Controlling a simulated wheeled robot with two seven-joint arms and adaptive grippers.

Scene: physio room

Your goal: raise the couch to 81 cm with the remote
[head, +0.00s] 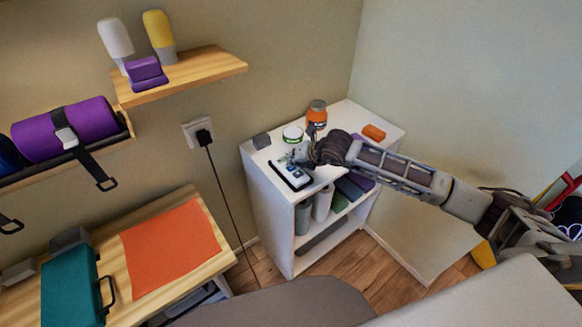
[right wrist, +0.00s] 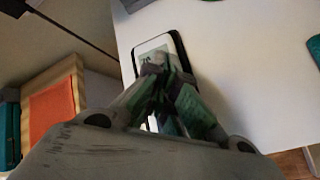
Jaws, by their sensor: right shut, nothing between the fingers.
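The remote (head: 293,176), a white device with a dark edge and a small screen, lies on top of the white shelf unit (head: 262,169), near its front left edge. It also shows in the right wrist view (right wrist: 168,42), partly hidden behind the fingers. My right gripper (head: 300,158) is over the far part of the remote, with its fingers shut and empty. In the right wrist view the fingertips (right wrist: 158,72) are at the remote's face; I cannot tell whether they touch it. The couch (head: 275,303) seems to be the grey padded surface at the bottom. My left gripper is not in view.
A white tub (head: 293,134), an orange-lidded jar (head: 316,114), a grey block (head: 261,141) and an orange block (head: 374,132) stand on the unit near my right gripper. A wooden table with a teal case (head: 70,290) is at the left.

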